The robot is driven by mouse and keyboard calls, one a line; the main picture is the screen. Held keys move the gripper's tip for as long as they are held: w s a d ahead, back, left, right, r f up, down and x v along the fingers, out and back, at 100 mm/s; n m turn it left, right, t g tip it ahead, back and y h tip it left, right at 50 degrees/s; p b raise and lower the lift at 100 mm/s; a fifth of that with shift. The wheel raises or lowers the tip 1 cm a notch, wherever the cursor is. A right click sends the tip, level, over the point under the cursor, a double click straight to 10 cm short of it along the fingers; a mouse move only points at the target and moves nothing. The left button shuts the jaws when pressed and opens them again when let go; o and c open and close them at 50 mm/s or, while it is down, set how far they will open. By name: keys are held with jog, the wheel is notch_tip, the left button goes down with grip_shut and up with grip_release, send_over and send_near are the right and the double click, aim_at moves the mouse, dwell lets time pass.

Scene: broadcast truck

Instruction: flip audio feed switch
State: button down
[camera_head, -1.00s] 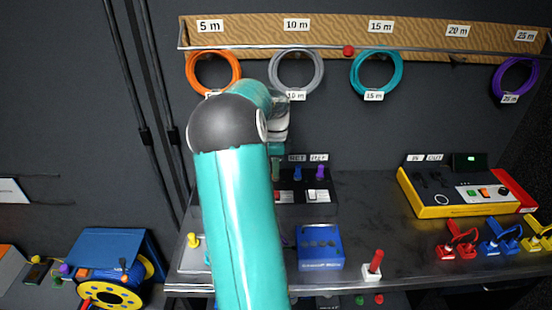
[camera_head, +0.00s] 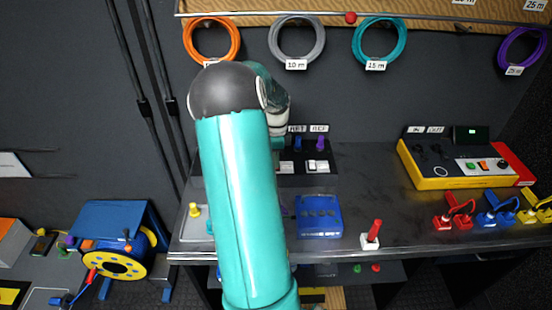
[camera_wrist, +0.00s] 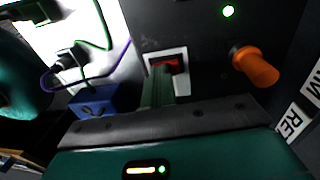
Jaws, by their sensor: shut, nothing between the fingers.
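In the wrist view, a red rocker switch (camera_wrist: 172,66) sits in a white frame on a dark panel. It may be the audio feed switch; no label for it is readable. My gripper (camera_wrist: 161,80) is shut and empty, its green fingertips at the rocker's lower edge. Fingers overlap the lower part of the frame; I cannot tell whether they touch the rocker. In the head view, the switch panel (camera_head: 312,180) stands on the bench, showing white switch plates. My teal arm covers its left part and hides my gripper.
An orange knob (camera_wrist: 256,67) and green light (camera_wrist: 228,11) lie right of the switch. A blue box (camera_wrist: 95,100) with cables lies left. On the bench, a blue box (camera_head: 319,216), a red-handled lever (camera_head: 371,236) and a yellow-sided console (camera_head: 468,165) stand right of my arm.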

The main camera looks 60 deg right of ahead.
jog(key=shift+s+a+f+t+h, duration=0.2)
jog(key=shift+a+f+t+h, duration=0.25)
jog(key=shift+h, duration=0.35)
jog(key=shift+f, duration=0.1)
jog(key=shift+w+d, duration=0.1)
jog(key=shift+d, duration=0.05)
jog(key=shift+w+d+r, duration=0.3)
jog(key=shift+w+d, duration=0.05)
jog(key=shift+d, duration=0.25)
jog(key=shift+w+d+r, duration=0.1)
jog(key=shift+r, duration=0.05)
jog(key=shift+w+d+r, duration=0.1)
jog(key=shift+d+r, duration=0.05)
jog(key=shift+r, duration=0.3)
notch_tip(320, 180, up, 13)
jog(key=s+a, duration=0.1)
jog(key=shift+r, duration=0.15)
